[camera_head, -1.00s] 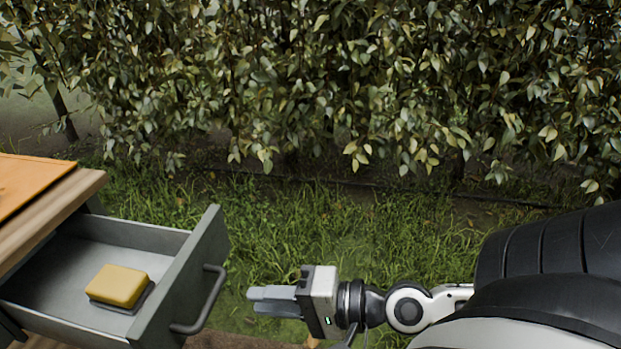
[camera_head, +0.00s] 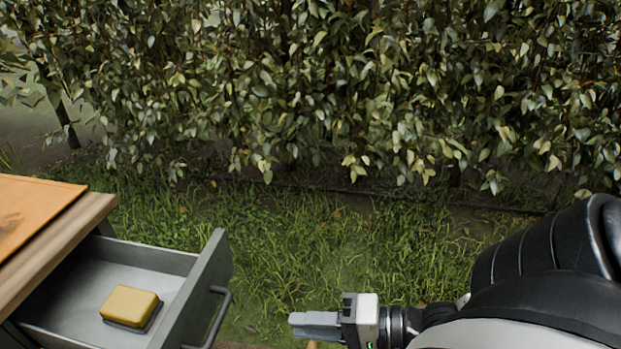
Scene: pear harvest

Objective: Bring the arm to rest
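My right gripper (camera_head: 314,325) is in the lower middle of the head view, over the grass, with its fingers pointing left. It holds nothing that I can see. The fingers overlap in this side view, so their opening does not show. My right arm (camera_head: 540,265) comes in from the right edge. The gripper is apart from the open drawer (camera_head: 205,290), to the right of its handle (camera_head: 222,315). My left gripper is not in view.
The drawer sticks out from a wooden table (camera_head: 85,225) at the left. A yellow sponge-like block (camera_head: 130,305) on a dark base lies in the drawer. An orange board (camera_head: 35,205) lies on the tabletop. Grass (camera_head: 300,240) and a leafy hedge (camera_head: 330,90) fill the background.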

